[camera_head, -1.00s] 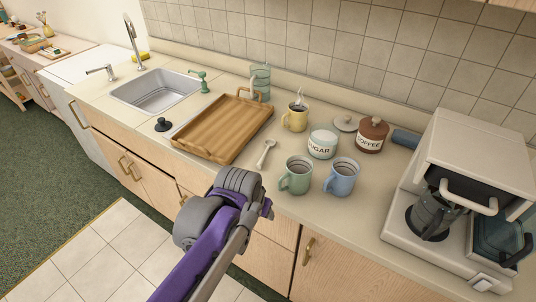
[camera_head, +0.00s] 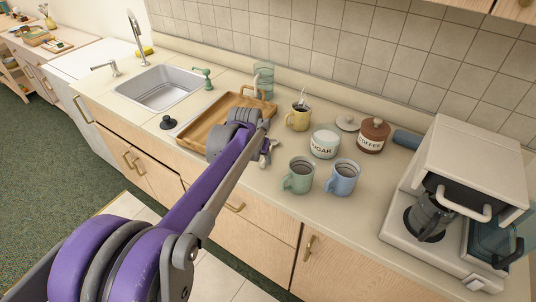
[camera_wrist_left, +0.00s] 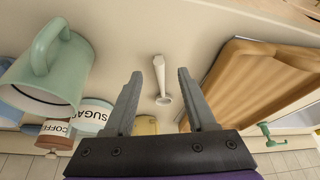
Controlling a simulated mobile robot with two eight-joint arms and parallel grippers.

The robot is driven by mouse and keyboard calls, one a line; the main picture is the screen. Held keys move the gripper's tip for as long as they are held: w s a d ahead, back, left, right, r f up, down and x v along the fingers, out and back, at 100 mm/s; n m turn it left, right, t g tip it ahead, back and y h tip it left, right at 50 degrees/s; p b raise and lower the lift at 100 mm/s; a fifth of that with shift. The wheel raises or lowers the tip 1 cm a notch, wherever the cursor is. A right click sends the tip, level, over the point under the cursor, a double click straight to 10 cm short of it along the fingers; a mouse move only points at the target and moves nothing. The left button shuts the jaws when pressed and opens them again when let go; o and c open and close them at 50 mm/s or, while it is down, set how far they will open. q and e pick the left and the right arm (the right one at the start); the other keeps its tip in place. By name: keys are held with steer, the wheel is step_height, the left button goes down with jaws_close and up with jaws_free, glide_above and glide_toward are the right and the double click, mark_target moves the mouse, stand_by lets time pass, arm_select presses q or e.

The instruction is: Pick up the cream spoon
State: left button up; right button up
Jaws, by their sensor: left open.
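The cream spoon (camera_wrist_left: 159,78) lies on the counter in the left wrist view, between a green mug (camera_wrist_left: 48,68) and the wooden tray (camera_wrist_left: 262,82). My left gripper (camera_head: 266,153) is open above the counter, beside the tray's right edge. In the wrist view its two fingers stand apart, one on each side of the spoon, with nothing held. In the head view my gripper hides most of the spoon. My right gripper is not in view.
The green mug (camera_head: 299,176) and a blue mug (camera_head: 342,179) stand right of my gripper. Behind are a yellow mug (camera_head: 298,118) with a spoon in it, a sugar jar (camera_head: 324,143) and a coffee jar (camera_head: 373,136). A coffee machine (camera_head: 462,175) stands at far right.

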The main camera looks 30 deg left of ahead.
mark_target(262, 164)
arm_select(q)
steer(key=x, duration=0.4)
steer(key=shift+f, duration=0.3)
steer(key=shift+c, duration=0.3)
jaws_close()
